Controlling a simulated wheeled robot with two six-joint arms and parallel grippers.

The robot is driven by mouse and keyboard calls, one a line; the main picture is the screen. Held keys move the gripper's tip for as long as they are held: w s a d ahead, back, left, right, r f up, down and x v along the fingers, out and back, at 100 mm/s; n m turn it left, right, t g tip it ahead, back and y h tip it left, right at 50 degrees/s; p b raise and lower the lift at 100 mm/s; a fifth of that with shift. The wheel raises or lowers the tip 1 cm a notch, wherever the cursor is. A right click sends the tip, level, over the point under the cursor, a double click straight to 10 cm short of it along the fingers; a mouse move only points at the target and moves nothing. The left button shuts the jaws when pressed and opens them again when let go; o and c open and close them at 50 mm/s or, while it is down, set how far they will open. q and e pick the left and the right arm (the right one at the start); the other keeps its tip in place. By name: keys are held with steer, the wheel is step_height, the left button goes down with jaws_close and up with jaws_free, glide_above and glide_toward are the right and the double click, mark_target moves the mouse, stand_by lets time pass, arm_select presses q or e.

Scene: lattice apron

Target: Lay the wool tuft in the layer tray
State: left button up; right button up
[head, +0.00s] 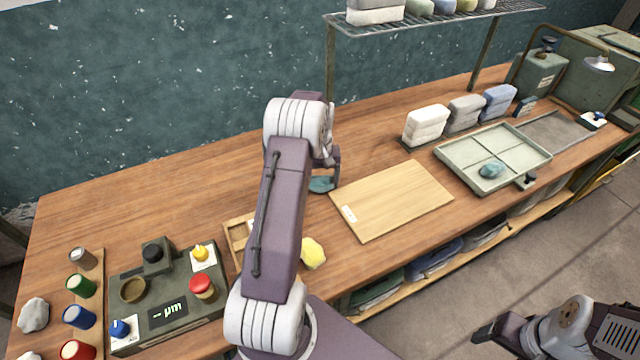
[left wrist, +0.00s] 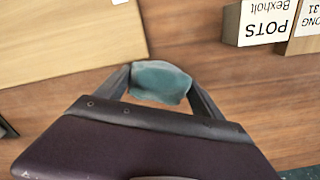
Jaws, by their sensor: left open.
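A teal wool tuft (head: 320,185) is on the bench at my left gripper (head: 326,178), just left of the wooden board. In the left wrist view the tuft (left wrist: 160,82) lies between the two fingers of my left gripper (left wrist: 160,88), which is open; whether they touch it I cannot tell. The layer tray (head: 453,157), pale green and divided into compartments, stands at the right of the bench. Another teal tuft (head: 491,170) lies in its front part. My right gripper (head: 490,331) is low at the right, off the bench; its jaw state is unclear.
A bare wooden board (head: 395,200) lies between my left gripper and the tray. A yellow tuft (head: 313,253) sits by a wooden box partly hidden by my arm. Folded stacks (head: 427,124) stand behind the tray. A control box (head: 170,300) and spools (head: 80,285) are at left.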

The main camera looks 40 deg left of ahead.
mark_target(320, 178)
arm_select(q)
steer(key=c, duration=0.9)
steer(key=shift+r, duration=0.55)
step_height(320, 178, up, 3)
steer(key=shift+f, duration=0.1)
steer(key=w+d+r+p, duration=0.1)
steer(key=w+r+p, duration=0.1)
steer(key=w, duration=0.1)
steer(key=w+d+r+p, duration=0.2)
steer(key=w+p, duration=0.1)
steer(key=w, duration=0.1)
steer(key=w+d+r+p, duration=0.2)
steer(key=w+r, duration=0.1)
steer(key=shift+w, duration=0.3)
